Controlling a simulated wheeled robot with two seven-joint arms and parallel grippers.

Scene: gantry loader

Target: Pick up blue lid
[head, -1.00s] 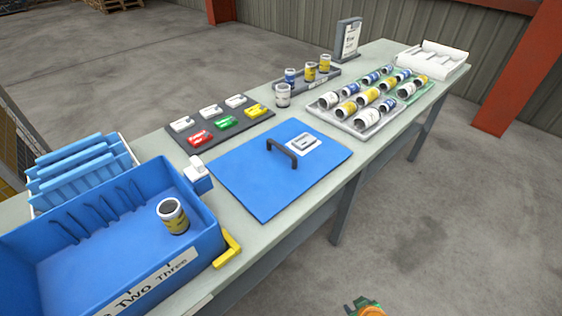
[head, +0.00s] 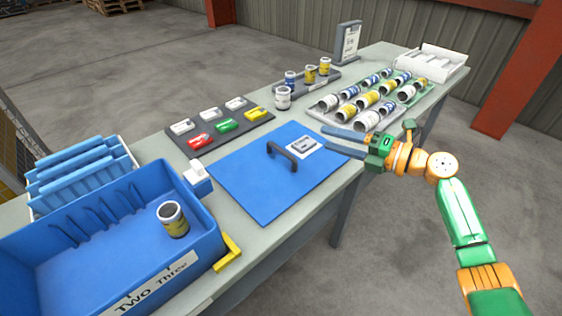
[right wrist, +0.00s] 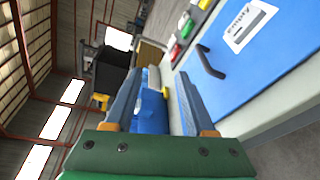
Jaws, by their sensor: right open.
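The blue lid (head: 262,187) lies flat on the table, with a dark arched handle (head: 283,158) at its middle and a white label (head: 304,145) beside the handle. My right gripper (head: 328,142) is open and empty. Its two fingers point left, over the lid's right corner near the label and apart from the handle. In the right wrist view the lid (right wrist: 270,45) and its handle (right wrist: 211,64) are at the upper right, outside the open fingers (right wrist: 152,100). My left gripper is not in view.
A blue bin (head: 100,240) with one can (head: 173,219) inside stands at the left front. Blue dividers (head: 80,170) stand behind it. A dark board with coloured tags (head: 220,126) lies behind the lid. A tray of several cans (head: 345,122) is at the right.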

